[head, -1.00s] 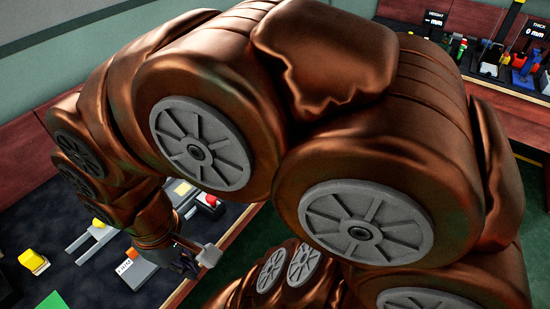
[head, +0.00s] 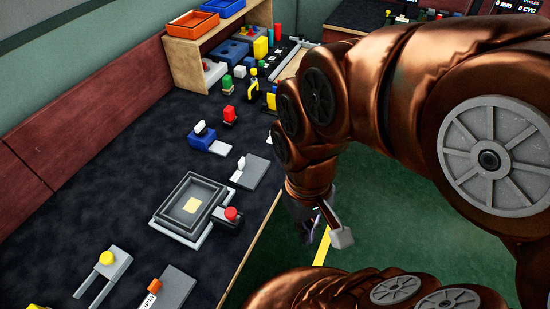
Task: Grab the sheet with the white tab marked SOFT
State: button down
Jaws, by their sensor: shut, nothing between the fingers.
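A flat grey sheet (head: 255,174) lies on the dark table near its right edge. A small white tab (head: 241,163) stands on its left end. I cannot read any marking on it. A second grey sheet (head: 178,291) with an orange tab (head: 154,285) lies at the bottom edge, partly cut off, and its lettering is not clear. My gripper (head: 307,226) is shut and empty. It hangs beyond the table's right edge, over the green floor, to the lower right of the white-tabbed sheet and apart from it.
A grey tray device (head: 160,219) with a red knob (head: 232,213) sits in front of the white-tabbed sheet. Behind the sheet are a blue clamp (head: 203,141) and a red-topped piece (head: 229,113). A wooden shelf (head: 185,66) with bins stands at the back. Dark table at left is clear.

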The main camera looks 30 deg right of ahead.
aim_at(251, 170)
jog(key=u, duration=3.85)
jog(key=k, duration=1.3)
jog(key=z, duration=1.75)
